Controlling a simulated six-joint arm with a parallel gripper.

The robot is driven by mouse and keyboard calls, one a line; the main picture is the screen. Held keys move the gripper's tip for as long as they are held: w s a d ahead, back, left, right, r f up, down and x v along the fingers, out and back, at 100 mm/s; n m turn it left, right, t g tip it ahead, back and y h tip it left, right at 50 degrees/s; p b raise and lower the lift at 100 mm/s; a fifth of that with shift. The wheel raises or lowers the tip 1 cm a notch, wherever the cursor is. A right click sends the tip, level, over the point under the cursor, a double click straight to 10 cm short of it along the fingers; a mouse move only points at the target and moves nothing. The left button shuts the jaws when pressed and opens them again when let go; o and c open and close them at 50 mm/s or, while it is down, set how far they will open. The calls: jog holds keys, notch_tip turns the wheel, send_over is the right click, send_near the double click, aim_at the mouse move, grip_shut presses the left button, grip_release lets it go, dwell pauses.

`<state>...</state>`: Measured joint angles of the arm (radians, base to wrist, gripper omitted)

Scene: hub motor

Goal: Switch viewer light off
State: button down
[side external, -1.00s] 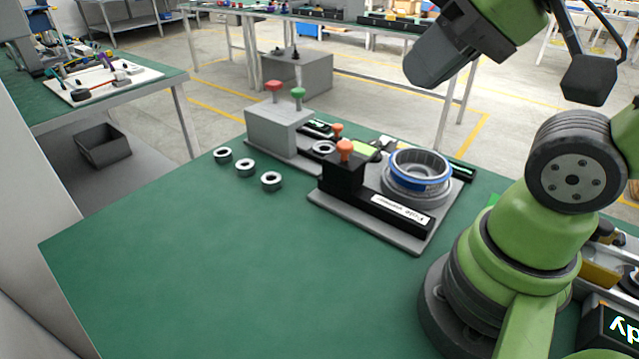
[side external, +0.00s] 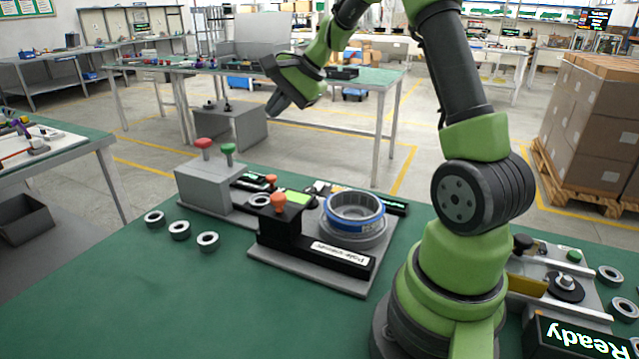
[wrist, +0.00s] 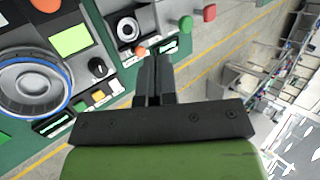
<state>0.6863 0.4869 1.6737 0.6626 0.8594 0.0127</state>
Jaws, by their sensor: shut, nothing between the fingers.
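The viewer fixture has a black block with a white label that looks like "Pole viewer" (side external: 342,254) and an orange knob (side external: 279,202). Beside it sits a blue-rimmed ring part (side external: 353,222), which also shows in the wrist view (wrist: 66,66). Behind the block, a bright yellow-green lit panel (side external: 298,198) is partly hidden; the wrist view shows it as a lit square (wrist: 71,40). In the wrist view, a black knob (wrist: 97,67) and small green (wrist: 80,106) and yellow (wrist: 99,96) buttons lie near it. My gripper (wrist: 158,56) is shut and empty, above the bench's far side.
A grey box with red (side external: 203,143) and green (side external: 228,149) knobs stands left of the viewer. Several small metal rings (side external: 180,230) lie on the green bench. A station with a "Ready" display (side external: 578,342) is at right. The front left bench is clear.

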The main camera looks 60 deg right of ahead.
jog(key=d+f+m, duration=0.3)
jog(key=d+f, duration=0.2)
jog(key=d, duration=0.2)
jog(key=m+t+h, duration=0.1)
jog(key=m, duration=0.2)
send_over(319, 185)
jog(key=a, duration=0.1)
notch_tip(319, 185, down, 7)
jog(key=shift+a+f, duration=0.1)
jog(key=shift+f, duration=0.05)
jog(key=shift+d+f, duration=0.2)
jog(key=shift+f, duration=1.2)
jog(key=shift+d+f, duration=0.2)
jog(key=shift+f, duration=1.25)
jog(key=shift+d+f, duration=0.2)
jog(key=shift+f, duration=1.2)
jog(key=shift+f, duration=0.4)
jog(key=shift+d+f, duration=0.1)
jog(key=shift+f, duration=0.25)
jog(key=shift+r, duration=0.15)
